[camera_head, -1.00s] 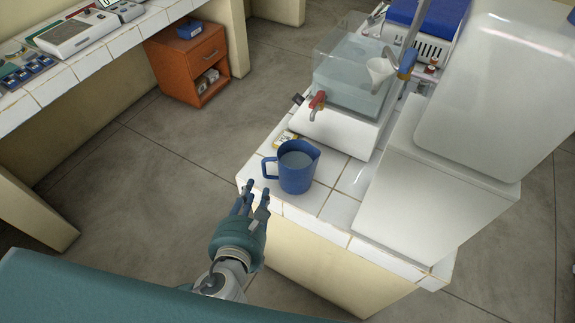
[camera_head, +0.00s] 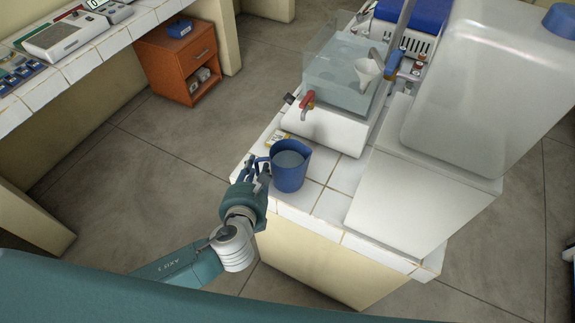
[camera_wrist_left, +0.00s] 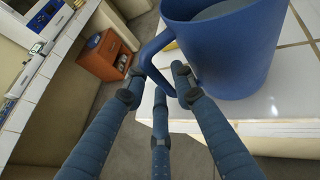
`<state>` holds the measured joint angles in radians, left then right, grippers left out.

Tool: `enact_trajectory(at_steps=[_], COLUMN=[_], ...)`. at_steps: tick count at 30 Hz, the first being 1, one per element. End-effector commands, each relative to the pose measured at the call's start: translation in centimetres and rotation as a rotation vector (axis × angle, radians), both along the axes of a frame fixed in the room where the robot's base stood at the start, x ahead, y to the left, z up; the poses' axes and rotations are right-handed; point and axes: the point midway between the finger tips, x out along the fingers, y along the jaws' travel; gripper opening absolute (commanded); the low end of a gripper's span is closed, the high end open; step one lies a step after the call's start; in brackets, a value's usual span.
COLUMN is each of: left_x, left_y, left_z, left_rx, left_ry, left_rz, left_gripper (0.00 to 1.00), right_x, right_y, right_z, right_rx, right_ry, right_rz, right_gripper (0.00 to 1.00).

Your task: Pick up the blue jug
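The blue jug (camera_head: 291,166) stands upright on the white tiled counter (camera_head: 331,205), near its front left corner, with pale liquid inside. Its handle points left. In the left wrist view the jug (camera_wrist_left: 225,50) fills the upper right, and its handle (camera_wrist_left: 153,62) comes down between my fingertips. My left gripper (camera_head: 256,168) is at the handle side of the jug. In the left wrist view its three fingers (camera_wrist_left: 158,80) are spread, with the handle's lower part between them. I cannot tell whether any finger touches it. My right gripper is not in view.
Behind the jug stands a clear water tank (camera_head: 348,75) with a red tap (camera_head: 307,99). A large white appliance (camera_head: 425,185) stands to the right. A small yellow-and-white item (camera_head: 279,138) lies behind the jug. An orange cabinet (camera_head: 180,62) stands on the floor at the back left.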

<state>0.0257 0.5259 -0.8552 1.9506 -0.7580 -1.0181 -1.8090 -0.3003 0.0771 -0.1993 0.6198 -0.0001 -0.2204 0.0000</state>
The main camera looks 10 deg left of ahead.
Motion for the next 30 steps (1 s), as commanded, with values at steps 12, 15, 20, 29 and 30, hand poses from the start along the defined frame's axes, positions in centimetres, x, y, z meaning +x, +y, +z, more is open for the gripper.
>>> enact_trajectory(at_steps=[12,15,20,29,30], left_x=[0.1,0.0,0.1,0.2,0.1], left_y=[0.0,0.0,0.0,-0.1,-0.1], left_z=[0.2,0.2,0.6,5.0,6.0], left_rx=[-0.002,-0.002,-0.002,-0.005,-0.005], left_ry=[-0.004,-0.004,-0.005,-0.011,-0.012], left_rz=[0.0,0.0,0.0,-0.001,-0.002], left_gripper=[0.0,0.0,0.0,0.0,0.0], right_x=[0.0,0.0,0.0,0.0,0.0], right_y=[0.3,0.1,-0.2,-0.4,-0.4], right_z=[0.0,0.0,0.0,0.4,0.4], right_rx=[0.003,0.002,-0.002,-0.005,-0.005], right_ry=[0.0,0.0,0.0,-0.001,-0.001], right_rz=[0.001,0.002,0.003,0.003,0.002], right_gripper=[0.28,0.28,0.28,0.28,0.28])
